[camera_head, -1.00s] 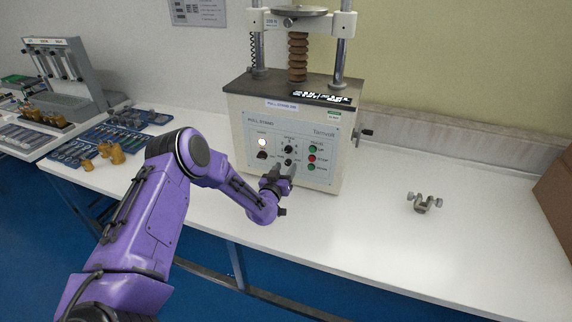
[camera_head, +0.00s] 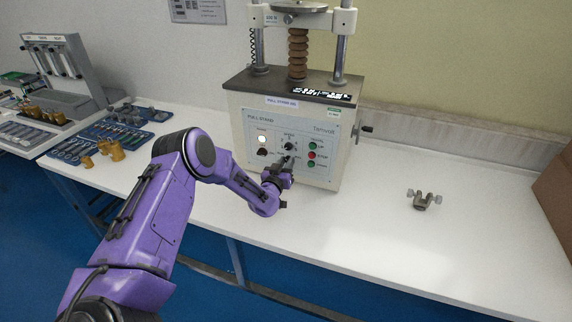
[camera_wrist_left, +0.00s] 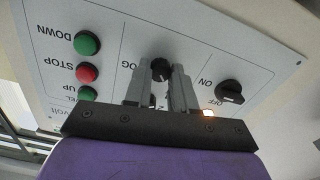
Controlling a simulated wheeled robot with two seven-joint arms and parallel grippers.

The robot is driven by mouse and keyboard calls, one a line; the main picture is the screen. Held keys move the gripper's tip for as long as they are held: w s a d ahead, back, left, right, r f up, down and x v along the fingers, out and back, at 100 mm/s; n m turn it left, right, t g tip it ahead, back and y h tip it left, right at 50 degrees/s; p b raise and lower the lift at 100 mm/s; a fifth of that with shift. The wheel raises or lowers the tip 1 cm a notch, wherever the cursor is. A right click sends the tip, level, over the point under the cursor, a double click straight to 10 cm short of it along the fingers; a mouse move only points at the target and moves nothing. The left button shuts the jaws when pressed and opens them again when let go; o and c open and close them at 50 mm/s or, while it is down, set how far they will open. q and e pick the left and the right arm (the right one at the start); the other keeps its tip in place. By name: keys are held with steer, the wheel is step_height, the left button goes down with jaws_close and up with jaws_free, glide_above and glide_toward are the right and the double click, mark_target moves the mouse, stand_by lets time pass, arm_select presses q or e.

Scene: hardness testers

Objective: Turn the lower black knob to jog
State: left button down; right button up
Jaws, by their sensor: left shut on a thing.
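The pull stand's control panel (camera_head: 262,127) faces me and carries two black knobs, one above the other. The upper black knob (camera_head: 289,146) shows in the head view. My left gripper (camera_head: 288,164) is at the lower knob, its fingers pointing at the panel and mostly covering it there. In the left wrist view, where the panel is upside down, the lower black knob (camera_wrist_left: 160,69) sits between the two fingertips of the gripper (camera_wrist_left: 162,76), which is shut on it. Letters "OG" show beside this knob; its pointer direction cannot be told. My right gripper is not in view.
Green and red buttons (camera_head: 312,155) stand right of the knobs. A black on/off switch (camera_wrist_left: 231,91) and a lit lamp (camera_head: 262,139) are to the left in the head view. A metal clamp (camera_head: 424,200) lies on the white bench (camera_head: 360,230), otherwise clear at right.

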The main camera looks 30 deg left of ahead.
arm_select(q)
steer(key=shift+d+f+m+b, duration=0.1)
steer(key=shift+m+b, duration=2.7)
steer(key=shift+m, duration=1.55)
steer(key=shift+f+m+b, duration=0.1)
steer(key=shift+m+b, duration=2.7)
steer(key=shift+m, duration=1.55)
steer(key=shift+r, duration=0.1)
steer(key=c, duration=0.9)
jaws_free()
steer(key=shift+c, duration=0.2)
